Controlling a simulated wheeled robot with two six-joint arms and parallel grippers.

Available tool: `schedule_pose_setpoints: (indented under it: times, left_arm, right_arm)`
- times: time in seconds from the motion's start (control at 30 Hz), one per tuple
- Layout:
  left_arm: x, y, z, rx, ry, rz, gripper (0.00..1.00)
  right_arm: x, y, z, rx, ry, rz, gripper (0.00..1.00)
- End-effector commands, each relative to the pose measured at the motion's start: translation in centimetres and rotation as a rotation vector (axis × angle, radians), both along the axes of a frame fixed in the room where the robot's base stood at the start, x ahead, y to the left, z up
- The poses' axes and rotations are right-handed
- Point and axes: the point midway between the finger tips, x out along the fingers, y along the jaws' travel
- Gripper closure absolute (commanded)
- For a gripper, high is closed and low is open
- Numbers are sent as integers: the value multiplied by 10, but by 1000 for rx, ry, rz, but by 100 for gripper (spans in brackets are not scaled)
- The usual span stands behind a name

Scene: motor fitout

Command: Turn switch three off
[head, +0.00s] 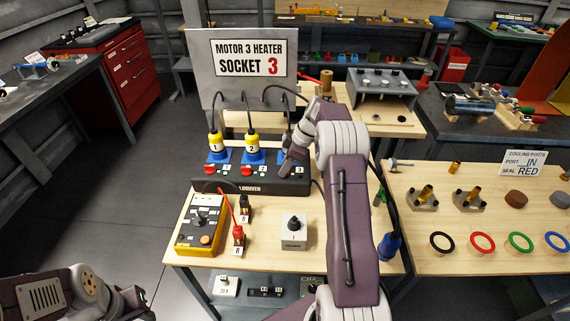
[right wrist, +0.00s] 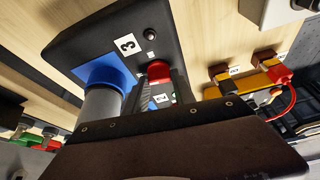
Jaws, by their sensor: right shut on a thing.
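The black power strip (head: 250,187) stands on the wooden bench with its sockets in a row. Yellow plugs stand in socket one (head: 215,145) and socket two (head: 252,148). My right gripper (head: 287,167) is at the strip's right end and hides most of the third position. In the right wrist view the strip's end bears the label 3 (right wrist: 128,44), with red switch three (right wrist: 158,71) beside the blue socket (right wrist: 105,70). The right fingers are shut around switch three. My left gripper (head: 138,303) is low at the left, its jaws unclear.
A sign reading "Motor 3 Heater Socket 3" (head: 248,58) stands behind the strip. A yellow meter (head: 200,231), red and black clips and a grey knob box (head: 293,230) lie in front. A blue plug (head: 389,246) hangs at the bench's right edge.

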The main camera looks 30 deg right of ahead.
Motion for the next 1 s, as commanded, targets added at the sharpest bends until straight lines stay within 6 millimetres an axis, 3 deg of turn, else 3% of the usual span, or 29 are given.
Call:
schedule_pose_setpoints:
  times: [0.4, 0.87, 0.9, 0.97, 1.0]
  left_arm:
    - [0, 0, 12, 0, 0, 0, 64]
    - [0, 0, 13, 0, 0, 0, 64]
    - [0, 0, 13, 0, 0, 0, 64]
    - [0, 0, 13, 0, 0, 0, 64]
    - [0, 0, 13, 0, 0, 0, 64]
  right_arm:
    - [2, -2, 2, -4, -4, 136, 100]
    - [2, -3, 2, -6, -6, 148, 100]
    - [2, -3, 2, -6, -6, 148, 66]
    - [2, -2, 2, -5, -6, 147, 50]
    - [2, -2, 2, -5, -5, 148, 47]
